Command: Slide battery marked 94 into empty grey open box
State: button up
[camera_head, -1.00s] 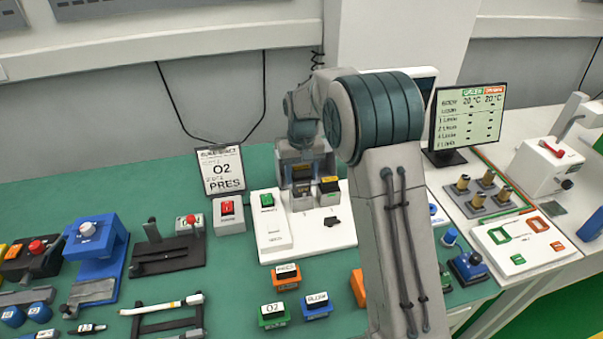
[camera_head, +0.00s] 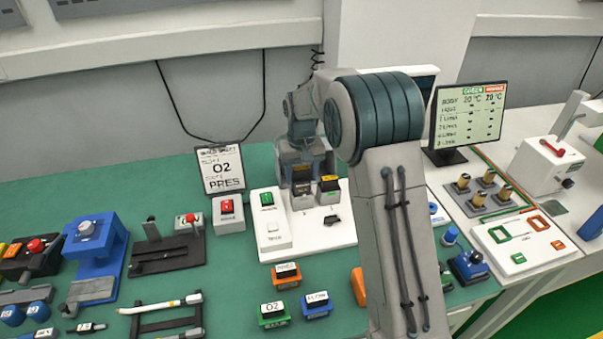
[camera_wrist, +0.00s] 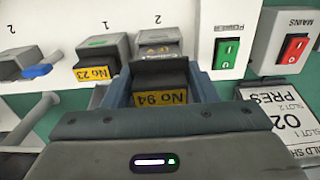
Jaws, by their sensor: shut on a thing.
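The black battery with a yellow "No 94" label (camera_wrist: 160,97) is between the blue-grey fingers of my gripper (camera_wrist: 161,86), which is shut on it. A grey box (camera_wrist: 158,42) marked 2 lies straight beyond the battery in the wrist view. The battery's far end is at the box's mouth; how deep it sits inside I cannot tell. In the head view my gripper (camera_head: 302,178) is low over the white charger board (camera_head: 283,249), and my gripper hides most of the battery and box.
A second battery, "No 23" (camera_wrist: 92,73), sits in the neighbouring grey box (camera_wrist: 108,46) marked 1. A green power switch (camera_wrist: 226,53) and a red mains switch (camera_wrist: 293,48) stand to the right in the wrist view. A sign (camera_head: 221,170) stands behind.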

aim_at(302, 176)
jog(key=shift+f+b, duration=1.2)
jog(key=shift+f, duration=0.75)
jog(key=o, duration=0.9)
jog(key=shift+r, duration=0.1)
notch_tip(302, 176, up, 14)
jog(key=shift+f+b, duration=0.2)
jog(key=shift+b, duration=0.25)
jog(key=shift+r, duration=0.1)
